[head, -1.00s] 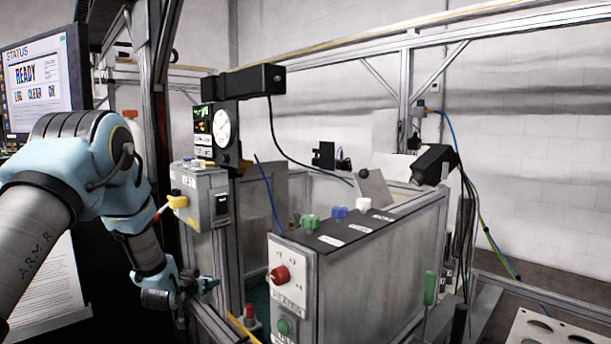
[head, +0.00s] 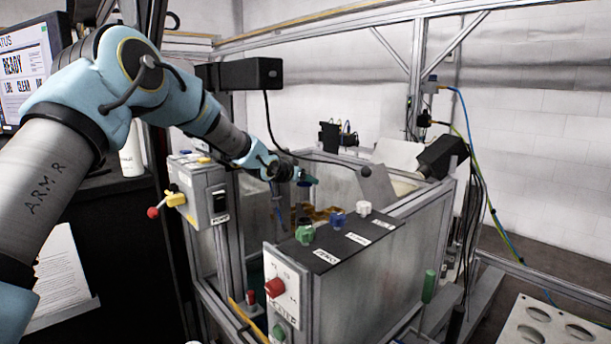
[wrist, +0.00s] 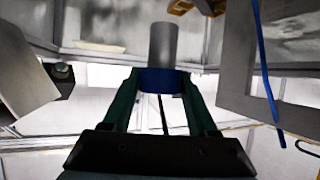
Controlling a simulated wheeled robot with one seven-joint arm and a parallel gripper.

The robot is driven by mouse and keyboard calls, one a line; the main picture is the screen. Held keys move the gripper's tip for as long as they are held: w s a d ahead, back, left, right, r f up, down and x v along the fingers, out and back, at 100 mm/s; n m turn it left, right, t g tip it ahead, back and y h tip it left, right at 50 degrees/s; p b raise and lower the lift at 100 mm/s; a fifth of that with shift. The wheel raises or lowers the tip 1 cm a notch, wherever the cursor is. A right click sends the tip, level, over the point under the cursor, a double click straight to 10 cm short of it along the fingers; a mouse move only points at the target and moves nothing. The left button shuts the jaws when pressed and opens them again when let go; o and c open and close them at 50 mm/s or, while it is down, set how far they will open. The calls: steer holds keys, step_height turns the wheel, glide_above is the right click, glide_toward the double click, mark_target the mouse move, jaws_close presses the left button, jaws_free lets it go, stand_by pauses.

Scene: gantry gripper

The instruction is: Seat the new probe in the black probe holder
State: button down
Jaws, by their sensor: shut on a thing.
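My gripper (head: 307,179) reaches over the near left wall into the open-topped enclosure in the head view. In the wrist view my gripper (wrist: 161,82) has its green fingers closed on the probe (wrist: 163,45), a grey cylinder with a blue band between the fingers and a thin dark rod running back toward the palm. The probe cannot be made out in the head view. A small black block (head: 328,136) stands at the enclosure's back; I cannot tell whether it is the probe holder. No holder is clearly visible in the wrist view.
The enclosure's control panel (head: 291,296) with knobs is in front. A yellow-levered switch box (head: 200,195) stands at its left. A black boxy device (head: 442,154) sits at the right wall. A blue cable (wrist: 264,65) hangs right of the gripper. Orange parts (head: 322,213) lie inside.

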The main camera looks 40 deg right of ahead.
mark_target(302, 197)
stand_by(0.4)
steer(key=shift+a+f+b, duration=0.1)
steer(key=shift+f+b, duration=0.05)
steer(key=shift+b, duration=0.2)
steer(key=shift+f+b, duration=2.1)
steer(key=shift+f, duration=0.65)
steer(key=shift+f+b, duration=2.35)
steer(key=shift+f, duration=0.45)
steer(key=shift+c, duration=0.5)
jaws_free()
steer(key=b+v, duration=0.2)
steer(key=v, duration=0.8)
steer(key=shift+a+r+b, duration=0.2)
steer(key=shift+a+b, duration=0.1)
steer(key=shift+s, duration=0.1)
